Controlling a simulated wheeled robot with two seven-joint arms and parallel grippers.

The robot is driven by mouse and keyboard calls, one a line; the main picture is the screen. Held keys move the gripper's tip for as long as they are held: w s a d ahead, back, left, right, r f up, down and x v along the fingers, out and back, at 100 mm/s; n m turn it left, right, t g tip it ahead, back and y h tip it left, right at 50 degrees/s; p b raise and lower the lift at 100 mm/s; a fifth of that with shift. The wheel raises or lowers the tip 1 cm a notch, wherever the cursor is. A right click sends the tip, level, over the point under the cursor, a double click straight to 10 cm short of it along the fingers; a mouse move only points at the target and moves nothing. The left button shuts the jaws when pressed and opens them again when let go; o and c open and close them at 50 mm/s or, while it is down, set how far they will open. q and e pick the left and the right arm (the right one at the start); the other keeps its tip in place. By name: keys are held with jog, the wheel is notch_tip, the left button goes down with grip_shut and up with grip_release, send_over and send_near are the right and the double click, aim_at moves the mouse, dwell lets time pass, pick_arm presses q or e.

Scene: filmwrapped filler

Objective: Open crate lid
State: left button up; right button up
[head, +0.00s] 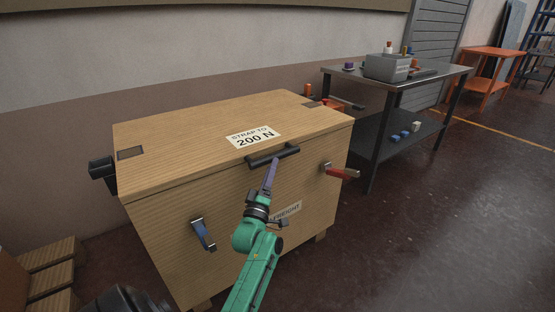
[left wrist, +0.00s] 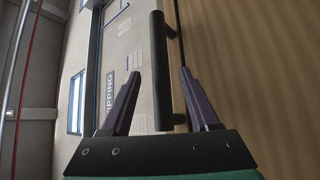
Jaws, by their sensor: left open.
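The wooden crate (head: 165,240) stands against the wall with its lid (head: 190,130) down. A label on the lid reads "STRAP TO 200 N". A black bar handle (head: 285,151) is fixed at the lid's front edge. My left gripper (head: 272,163) is open just in front of and below this handle. In the left wrist view, the handle (left wrist: 160,80) appears between the two spread fingers of the left gripper (left wrist: 160,90); contact cannot be told. A blue-gripped latch (head: 203,235) and a red-gripped latch (head: 342,172) stick out from the crate's front. My right gripper is not in view.
A metal table (head: 440,76) with a grey box (head: 387,67) and small items stands right of the crate. A wooden pallet-like stack (head: 50,270) is at the lower left. An orange table (head: 492,53) is farther back. Floor at the right is clear.

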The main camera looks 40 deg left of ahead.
pick_arm(q)
jog(key=x, duration=0.5)
jog(key=shift+w, duration=0.2)
grip_shut()
dwell(1.1)
